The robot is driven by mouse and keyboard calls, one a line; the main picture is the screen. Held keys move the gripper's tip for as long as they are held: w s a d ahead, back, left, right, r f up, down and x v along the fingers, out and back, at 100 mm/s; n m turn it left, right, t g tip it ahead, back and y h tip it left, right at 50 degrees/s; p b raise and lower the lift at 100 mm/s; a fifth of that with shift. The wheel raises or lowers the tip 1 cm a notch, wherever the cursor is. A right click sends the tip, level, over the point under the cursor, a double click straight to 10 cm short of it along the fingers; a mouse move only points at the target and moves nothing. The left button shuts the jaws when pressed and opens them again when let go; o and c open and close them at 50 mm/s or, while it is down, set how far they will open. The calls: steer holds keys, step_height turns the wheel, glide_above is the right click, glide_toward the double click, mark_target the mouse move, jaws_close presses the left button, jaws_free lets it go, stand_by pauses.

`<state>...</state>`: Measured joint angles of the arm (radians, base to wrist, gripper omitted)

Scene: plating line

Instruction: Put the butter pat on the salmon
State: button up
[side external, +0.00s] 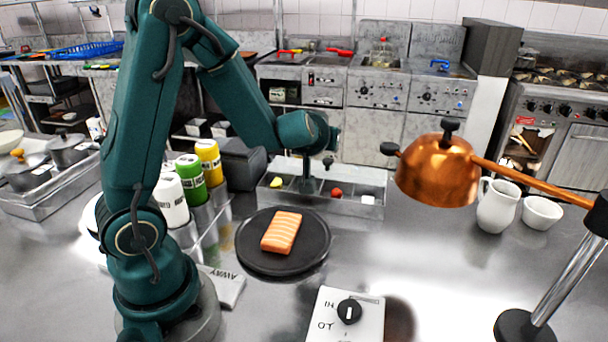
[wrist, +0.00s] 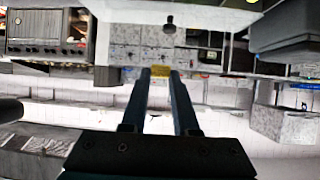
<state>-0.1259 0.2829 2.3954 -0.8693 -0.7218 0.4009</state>
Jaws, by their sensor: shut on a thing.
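The salmon (side external: 281,232) is an orange fillet with pale stripes, lying on a round dark plate (side external: 252,262) in the side view. My gripper (side external: 308,188) points down at the compartment tray behind the plate, apart from the salmon. In the wrist view my gripper (wrist: 160,76) has a small yellow piece, the butter pat (wrist: 160,71), between its fingertips, and it is shut on it. I cannot make out the butter pat in the side view. The salmon is not visible in the wrist view.
The steel tray (side external: 345,209) holds yellow, red and white items in its compartments. Several bottles (side external: 188,180) stand left of the plate. A copper heat lamp (side external: 438,172) hangs at right. A control box (side external: 342,318) is in front.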

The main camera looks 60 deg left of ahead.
steer(key=shift+s+a+f+n, duration=0.15)
steer(key=shift+s+a+f, duration=0.1)
steer(key=shift+a, duration=0.2)
steer(key=shift+s+a+f+n, duration=0.15)
steer(key=shift+a+f, duration=0.05)
steer(key=shift+a, duration=0.2)
steer(key=w+d+f, duration=0.2)
steer(key=d, duration=0.1)
steer(key=w+d+f, duration=0.2)
steer(key=d, duration=0.1)
steer(key=w+d+f, duration=0.3)
steer(key=shift+w+d, duration=0.1)
steer(key=shift+f, duration=1.8)
steer(key=shift+f, duration=0.1)
steer(key=shift+f, duration=0.15)
steer(key=o, duration=0.9)
